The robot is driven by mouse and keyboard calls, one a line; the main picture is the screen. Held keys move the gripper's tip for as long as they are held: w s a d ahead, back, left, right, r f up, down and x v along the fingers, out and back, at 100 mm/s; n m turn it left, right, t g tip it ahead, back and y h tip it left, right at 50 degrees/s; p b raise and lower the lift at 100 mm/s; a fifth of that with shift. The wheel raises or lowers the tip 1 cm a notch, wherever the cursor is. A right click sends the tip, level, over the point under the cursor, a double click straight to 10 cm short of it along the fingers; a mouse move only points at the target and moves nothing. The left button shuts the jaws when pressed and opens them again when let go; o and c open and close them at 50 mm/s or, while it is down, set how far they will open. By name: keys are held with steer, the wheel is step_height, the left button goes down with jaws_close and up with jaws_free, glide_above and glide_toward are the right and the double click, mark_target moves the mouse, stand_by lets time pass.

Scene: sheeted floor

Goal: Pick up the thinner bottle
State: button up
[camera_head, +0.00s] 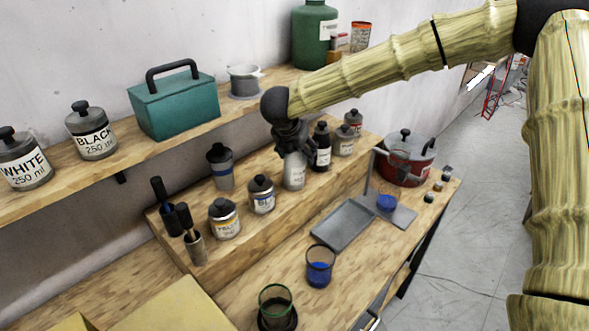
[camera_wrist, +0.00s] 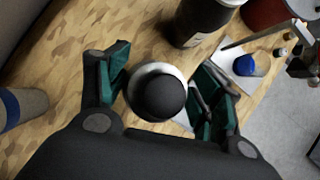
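A slim pale bottle (camera_head: 294,172) with a dark cap stands upright on the raised wooden step; I cannot read its label. In the head view my gripper (camera_head: 290,147) is over its top and hides the cap. In the wrist view the bottle's round black cap (camera_wrist: 160,95) and pale shoulder lie between the two green-padded fingers of my gripper (camera_wrist: 165,88). The fingers are apart on either side, close to the bottle, and I see no clear grip on it.
A dark bottle (camera_head: 321,147) stands just right of the pale one. A red pot (camera_head: 407,158) and grey tray (camera_head: 343,224) are to the right. The upper shelf holds a teal box (camera_head: 175,104).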

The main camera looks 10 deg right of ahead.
steer(key=shift+s+r, duration=0.15)
steer(key=shift+r, duration=0.1)
steer(key=c, duration=0.3)
steer(key=shift+w+a+f, duration=0.25)
steer(key=shift+w+f, duration=0.65)
steer(key=shift+w, duration=0.3)
jaws_close()
steer(key=shift+s+d+r, duration=0.2)
steer(key=shift+s+d, duration=0.05)
steer(key=shift+s, duration=0.15)
steer(key=shift+w+a, duration=0.1)
